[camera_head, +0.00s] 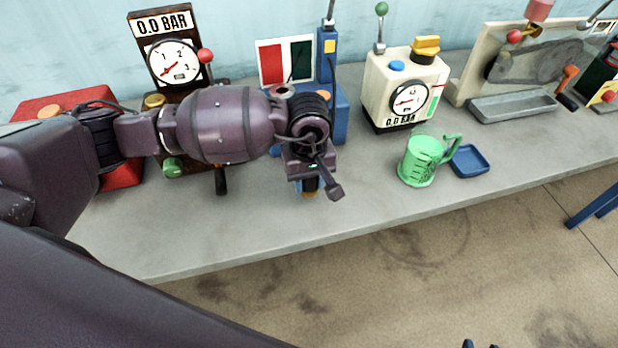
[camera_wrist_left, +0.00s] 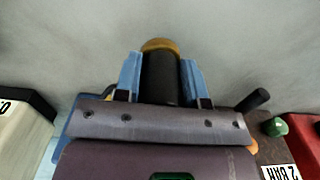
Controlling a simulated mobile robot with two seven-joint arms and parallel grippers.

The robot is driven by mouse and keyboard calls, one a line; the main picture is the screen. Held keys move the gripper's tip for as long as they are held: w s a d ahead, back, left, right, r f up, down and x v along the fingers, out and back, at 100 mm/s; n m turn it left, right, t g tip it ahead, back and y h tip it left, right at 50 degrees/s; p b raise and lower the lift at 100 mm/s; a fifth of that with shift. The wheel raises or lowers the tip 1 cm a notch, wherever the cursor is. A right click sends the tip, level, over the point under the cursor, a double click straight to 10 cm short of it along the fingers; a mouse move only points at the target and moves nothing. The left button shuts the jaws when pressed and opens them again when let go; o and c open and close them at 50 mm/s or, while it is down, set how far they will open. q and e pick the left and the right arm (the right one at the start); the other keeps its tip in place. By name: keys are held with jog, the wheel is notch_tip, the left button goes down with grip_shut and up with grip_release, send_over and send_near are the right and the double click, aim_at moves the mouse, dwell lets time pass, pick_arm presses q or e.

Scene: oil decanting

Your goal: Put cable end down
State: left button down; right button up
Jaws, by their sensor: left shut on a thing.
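My left gripper (camera_wrist_left: 161,77) is shut on the cable end (camera_wrist_left: 160,80), a black cylinder with a yellow-orange tip, held between its two blue fingers. In the head view the left gripper (camera_head: 310,186) is over the front part of the grey workbench (camera_head: 240,238), in front of a blue device. Only a little of the cable end's yellow tip shows there below the gripper. I cannot tell whether the tip touches the bench. Two small dark-blue tips at the bottom edge of the head view may be my right gripper; its opening is unclear.
A red-and-green panel (camera_head: 300,62) and the blue device (camera_head: 341,112) stand behind the gripper. A dark gauge box (camera_head: 166,28) is at left, a cream gauge machine (camera_head: 400,88) at right. A green jug (camera_head: 420,163) and blue tray (camera_head: 470,161) are farther right. The front bench strip is clear.

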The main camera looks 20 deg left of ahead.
pick_arm(q)
jog(key=shift+f, duration=0.35)
pick_arm(e)
jog(key=shift+f, duration=0.2)
pick_arm(q)
jog(key=shift+f+b, duration=0.3)
jog(key=shift+b, duration=0.15)
pick_arm(e)
jog(key=shift+w+a, duration=0.1)
jog(key=shift+w, duration=0.05)
pick_arm(q)
jog(key=c, duration=0.7)
grip_release()
pick_arm(e)
jog(key=shift+r, duration=0.1)
pick_arm(q)
jog(key=shift+r, duration=0.1)
jog(key=shift+r+p, duration=0.5)
jog(key=shift+r, duration=0.15)
notch_tip(320, 180, up, 12)
jog(key=shift+f, duration=0.1)
pick_arm(e)
jog(key=shift+r, duration=0.3)
